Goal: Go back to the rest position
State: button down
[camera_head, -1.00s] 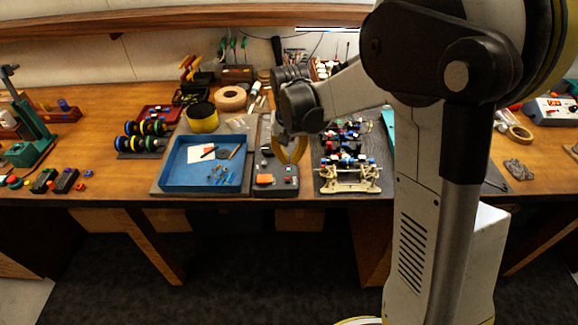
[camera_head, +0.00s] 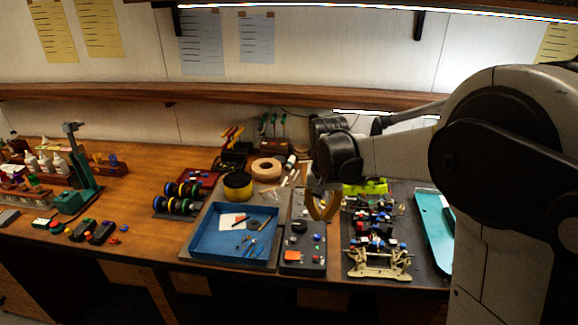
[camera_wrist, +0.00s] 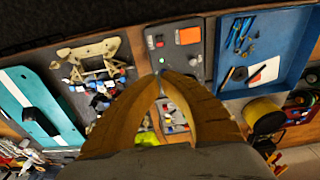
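My gripper (camera_head: 323,214) hangs over the bench, above the right side of the dark control box and beside the RC car chassis. Its two yellow fingers curve together and meet at the tips in the wrist view (camera_wrist: 161,76), with nothing seen between them. The partly built RC car chassis (camera_head: 378,263), with cream, blue and red parts, lies on a dark mat right of the gripper. It shows at the upper left in the wrist view (camera_wrist: 95,58). My forearm reaches in from the right.
A blue tray (camera_head: 203,255) with small tools sits left of the control box (camera_head: 303,268). A teal body panel (camera_head: 433,232) lies to the right. A yellow tape roll (camera_head: 238,186) and tan roll (camera_head: 267,169) stand behind. A wooden shelf (camera_head: 200,93) runs above.

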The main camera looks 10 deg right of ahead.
jog(key=s+a+n+t+b, duration=0.1)
jog(key=s+n+t+b, duration=0.2)
jog(key=s, duration=1.9)
jog(key=t+b, duration=0.3)
jog(key=shift+s+a+b, duration=0.15)
jog(key=shift+s+b, duration=0.1)
jog(key=shift+b, duration=0.05)
jog(key=shift+f, duration=0.1)
